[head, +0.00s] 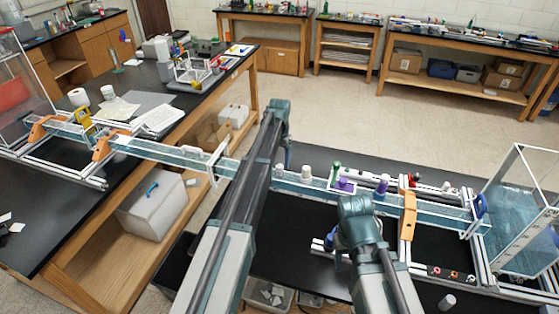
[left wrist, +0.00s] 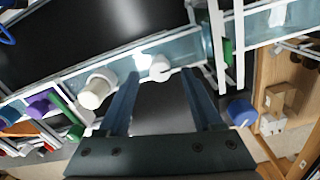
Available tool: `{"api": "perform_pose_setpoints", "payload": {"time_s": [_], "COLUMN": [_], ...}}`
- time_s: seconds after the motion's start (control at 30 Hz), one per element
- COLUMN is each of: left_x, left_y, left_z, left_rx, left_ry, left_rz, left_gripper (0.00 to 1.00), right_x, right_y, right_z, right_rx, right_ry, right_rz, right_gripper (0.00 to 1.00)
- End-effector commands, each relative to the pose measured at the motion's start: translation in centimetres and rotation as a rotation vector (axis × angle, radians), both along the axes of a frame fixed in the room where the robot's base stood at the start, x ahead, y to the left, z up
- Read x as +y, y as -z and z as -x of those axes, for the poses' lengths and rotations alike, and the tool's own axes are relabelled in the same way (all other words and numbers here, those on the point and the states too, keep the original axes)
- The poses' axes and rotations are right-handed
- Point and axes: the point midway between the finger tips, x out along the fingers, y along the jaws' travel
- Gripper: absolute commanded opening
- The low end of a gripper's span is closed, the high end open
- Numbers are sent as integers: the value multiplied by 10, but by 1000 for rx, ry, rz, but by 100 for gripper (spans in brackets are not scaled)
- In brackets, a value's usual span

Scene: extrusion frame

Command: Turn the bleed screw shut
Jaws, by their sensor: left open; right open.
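A clear water channel (head: 325,190) runs along the right bench, with several caps and knobs on it. My left gripper (left wrist: 160,76) is open and empty in the left wrist view. A small white round cap (left wrist: 159,67) appears just past its fingertips, in line with the gap; I cannot tell the depth. A larger white knob (left wrist: 97,91) is left of the fingers and also shows in the head view (head: 306,172). No label shows which one is the bleed screw.
Purple (head: 382,187) and green (head: 335,171) fittings stand along the channel near my right wrist. An orange clamp (head: 408,215) and a clear tank (head: 525,215) are at the right. The black bench top (head: 290,225) in front is mostly bare.

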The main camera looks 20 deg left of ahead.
Motion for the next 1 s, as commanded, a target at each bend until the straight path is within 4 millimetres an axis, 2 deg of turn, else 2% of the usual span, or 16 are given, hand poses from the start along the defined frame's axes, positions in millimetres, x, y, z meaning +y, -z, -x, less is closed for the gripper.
{"api": "perform_pose_setpoints", "payload": {"time_s": [0.03,0.6,0.8,1.0], "left_x": [0,0,0,0], "left_y": [-14,-100,-113,-112], "left_z": [0,0,0,0], "left_rx": [0,0,0,0], "left_ry": [0,0,1,1], "left_rz": [0,0,0,0], "left_gripper": [66,66,66,66], "right_x": [0,0,0,0], "right_y": [-14,-100,-113,-112], "right_z": [0,1,1,1], "right_rx": [0,3,3,3], "right_ry": [0,12,25,27], "right_rz": [0,0,-1,-1], "right_gripper": [50,50,50,50]}}
